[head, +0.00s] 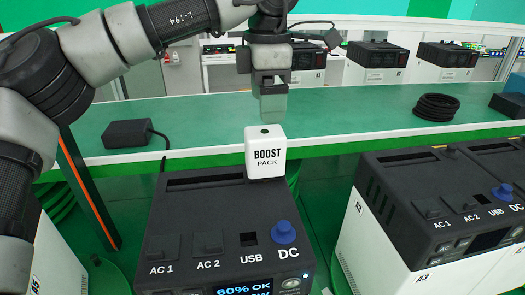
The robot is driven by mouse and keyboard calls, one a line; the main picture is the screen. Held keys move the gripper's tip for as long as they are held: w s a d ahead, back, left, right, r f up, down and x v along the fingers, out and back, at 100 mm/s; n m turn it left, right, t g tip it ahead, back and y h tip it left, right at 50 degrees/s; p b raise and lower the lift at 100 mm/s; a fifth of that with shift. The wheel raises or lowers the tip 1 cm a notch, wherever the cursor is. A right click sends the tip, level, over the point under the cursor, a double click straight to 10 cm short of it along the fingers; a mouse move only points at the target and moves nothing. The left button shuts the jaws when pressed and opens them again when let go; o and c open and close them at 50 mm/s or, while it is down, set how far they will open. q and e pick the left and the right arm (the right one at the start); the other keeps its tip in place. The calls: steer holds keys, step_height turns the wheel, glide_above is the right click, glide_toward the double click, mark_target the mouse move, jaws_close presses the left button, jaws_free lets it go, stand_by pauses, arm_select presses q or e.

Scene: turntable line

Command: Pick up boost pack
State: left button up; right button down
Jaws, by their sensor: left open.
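The boost pack (265,166) is a small white block with a black "BOOST PACK" label and a dark spot on top. It stands upright at the back right corner of a black power station (190,205) in the middle of the head view. My left gripper (272,108) points down just above the boost pack, with a small gap between them. It is open and holds nothing. My right gripper is not in view.
A green table (330,118) runs behind the station, with a black adapter (127,134) and a coiled cable (436,107). Another power station (430,205) stands at the right. More units (377,55) stand at the back. The table between adapter and coil is mostly clear.

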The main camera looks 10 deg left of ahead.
mark_target(265, 131)
arm_select(q)
step_height(265, 131, down, 3)
steer(key=shift+s+r, duration=0.15)
steer(key=shift+r, duration=0.05)
steer(key=shift+f+p, duration=0.35)
steer(key=shift+f, duration=0.25)
steer(key=f+p, duration=0.2)
steer(key=f, duration=0.2)
steer(key=shift+a+f, duration=0.2)
steer(key=shift+f, duration=0.35)
steer(key=c, duration=1.5)
steer(key=shift+r, duration=0.1)
jaws_close()
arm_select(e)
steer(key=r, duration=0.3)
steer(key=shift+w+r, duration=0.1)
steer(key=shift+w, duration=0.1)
